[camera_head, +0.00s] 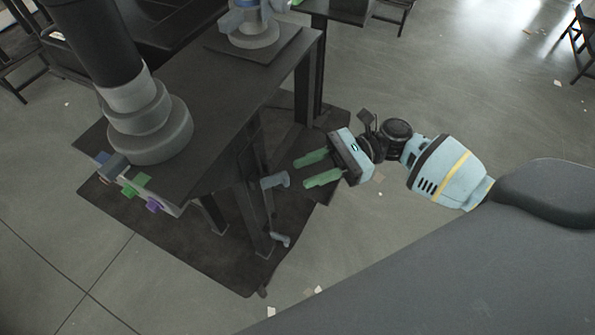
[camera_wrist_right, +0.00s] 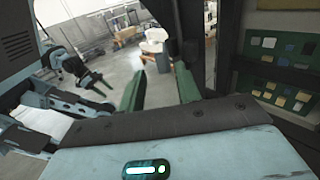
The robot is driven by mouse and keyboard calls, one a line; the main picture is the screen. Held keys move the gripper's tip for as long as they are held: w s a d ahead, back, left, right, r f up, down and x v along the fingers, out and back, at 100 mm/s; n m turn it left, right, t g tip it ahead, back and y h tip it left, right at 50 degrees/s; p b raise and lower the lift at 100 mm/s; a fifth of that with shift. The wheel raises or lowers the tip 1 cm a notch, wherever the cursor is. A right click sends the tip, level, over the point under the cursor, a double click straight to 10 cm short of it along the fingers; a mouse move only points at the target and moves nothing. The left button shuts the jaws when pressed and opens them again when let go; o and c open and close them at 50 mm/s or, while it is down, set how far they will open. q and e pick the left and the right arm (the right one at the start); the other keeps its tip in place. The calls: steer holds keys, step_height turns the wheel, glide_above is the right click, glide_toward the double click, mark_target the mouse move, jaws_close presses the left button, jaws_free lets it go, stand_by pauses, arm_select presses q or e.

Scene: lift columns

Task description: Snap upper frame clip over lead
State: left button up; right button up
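My right gripper (camera_head: 300,174) is open, with two green fingers apart and nothing seen between them. It points left at the dark table's side, and also shows in the right wrist view (camera_wrist_right: 159,67). A grey-blue clip (camera_head: 274,181), apparently the upper one, is on the table frame just left of and below the fingertips, with a gap between. A second grey-blue clip (camera_head: 281,240) is lower on the frame. I cannot clearly make out the lead.
The dark table (camera_head: 215,150) carries a lift column with a round grey base (camera_head: 150,135). Coloured tabs (camera_head: 137,184) stick out at its left end. A dark mat (camera_head: 225,265) lies beneath. Open floor lies below and right. A panel with coloured pieces (camera_wrist_right: 275,68) stands right in the wrist view.

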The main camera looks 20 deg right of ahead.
mark_target(275, 183)
steer(key=shift+a, duration=1.65)
jaws_close()
steer(key=shift+w, duration=0.1)
steer(key=shift+w+n+g, duration=0.15)
steer(key=shift+n+g, duration=0.15)
steer(key=shift+g, duration=0.2)
steer(key=w+n+g+h+b, duration=0.1)
steer(key=n+g+b, duration=0.1)
steer(key=g, duration=0.1)
steer(key=w+n+g+h+b, duration=0.1)
steer(key=n+g+b, duration=0.1)
steer(key=g, duration=0.1)
steer(key=w+n+g+b, duration=0.1)
steer(key=n+g+b, duration=0.1)
steer(key=g+b, duration=0.1)
steer(key=shift+w+a+h, duration=0.2)
steer(key=shift+w+h, duration=0.2)
